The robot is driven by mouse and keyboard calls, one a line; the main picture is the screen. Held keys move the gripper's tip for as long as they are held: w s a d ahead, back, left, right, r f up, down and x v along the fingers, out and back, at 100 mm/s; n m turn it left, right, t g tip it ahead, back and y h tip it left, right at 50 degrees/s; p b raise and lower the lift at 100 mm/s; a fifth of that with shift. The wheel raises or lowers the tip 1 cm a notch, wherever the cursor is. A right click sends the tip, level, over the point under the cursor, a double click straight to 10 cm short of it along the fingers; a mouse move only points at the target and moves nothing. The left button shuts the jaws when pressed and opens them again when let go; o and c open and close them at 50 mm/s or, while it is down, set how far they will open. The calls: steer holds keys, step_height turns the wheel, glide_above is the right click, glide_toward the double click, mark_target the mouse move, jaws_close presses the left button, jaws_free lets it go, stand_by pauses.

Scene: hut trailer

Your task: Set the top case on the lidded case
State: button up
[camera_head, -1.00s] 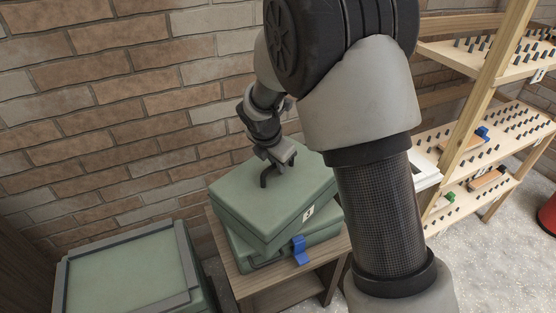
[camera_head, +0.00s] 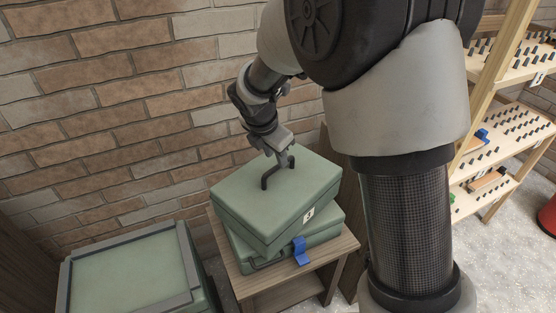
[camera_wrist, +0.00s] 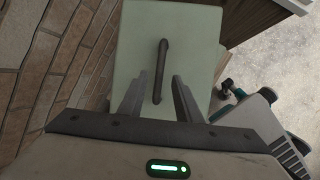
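The top case (camera_head: 300,185) is a green box with a dark bar handle (camera_head: 265,180) on its lid and a small white label on its side. It rests, turned slightly askew, on another green case (camera_head: 325,228) with a blue latch (camera_head: 301,251). A separate green lidded case (camera_head: 125,275) with a raised grey rim stands at lower left. My gripper (camera_head: 279,160) is over the top case at its handle. In the wrist view, the open fingers (camera_wrist: 159,85) lie on either side of the handle (camera_wrist: 161,65); contact cannot be told.
The two stacked cases stand on a small wooden table (camera_head: 335,255). A brick wall (camera_head: 130,90) rises close behind. Wooden shelves (camera_head: 515,130) with pegs stand at right. A gap separates the table from the lidded case.

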steer(key=s+d+r+m, duration=0.8)
steer(key=s+r+m, duration=0.4)
steer(key=r, duration=0.2)
steer(key=s+d+r+m+y, duration=0.1)
steer(key=s+d+m, duration=0.1)
steer(key=s+m, duration=0.5)
steer(key=s+d+r+m+t+y, duration=0.1)
steer(key=s+d+m, duration=0.1)
steer(key=s+m, duration=0.5)
steer(key=shift+s+d+m+p, duration=0.3)
steer(key=shift+s+p, duration=0.05)
steer(key=shift+s, duration=0.35)
